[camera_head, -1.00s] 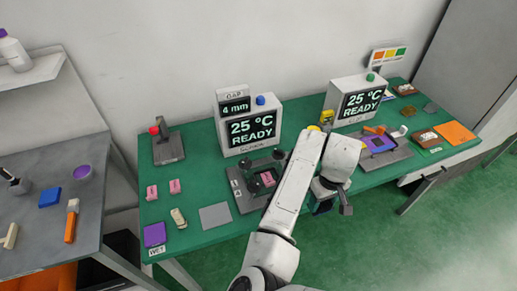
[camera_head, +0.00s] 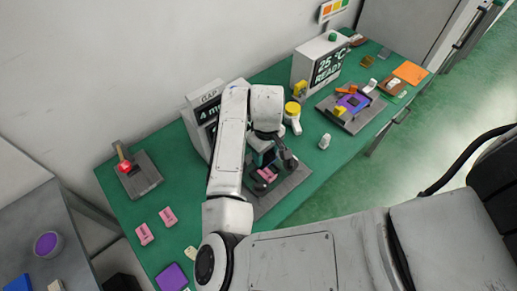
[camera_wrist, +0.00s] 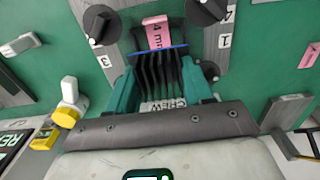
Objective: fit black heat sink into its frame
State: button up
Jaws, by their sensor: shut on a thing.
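The black heat sink (camera_wrist: 158,75) shows in the wrist view as a row of dark fins between my gripper's teal fingers. My gripper (camera_wrist: 162,86) is shut on it. A blue edge crosses the fins' far end, beside a pink piece marked 4 mm (camera_wrist: 156,32). The grey fixture (camera_wrist: 126,52) has black knobs (camera_wrist: 97,22) and numbered labels around the heat sink. In the head view my gripper (camera_head: 264,158) is over this fixture (camera_head: 286,188), with pink (camera_head: 266,174) showing below. The arm hides most of the heat sink there; I cannot tell whether it touches the fixture.
A 25 °C READY box (camera_head: 321,66) and a second fixture with a purple piece (camera_head: 354,102) stand to the right. A yellow-topped white object (camera_head: 292,116) and a small white piece (camera_head: 324,141) stand between. Pink blocks (camera_head: 168,216) lie left. A red-tipped lever (camera_head: 124,164) stands at far left.

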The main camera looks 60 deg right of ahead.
dwell(0.3)
jog(key=b, duration=0.4)
send_over(265, 172)
jog(key=shift+f, duration=3.2)
jog(key=shift+f, duration=0.8)
jog(key=o, duration=1)
jog(key=shift+c, duration=0.2)
jog(key=shift+o, duration=0.5)
jog(key=shift+r, duration=0.35)
notch_tip(265, 172, up, 10)
jog(key=shift+r+b, duration=0.1)
jog(key=shift+b, duration=0.2)
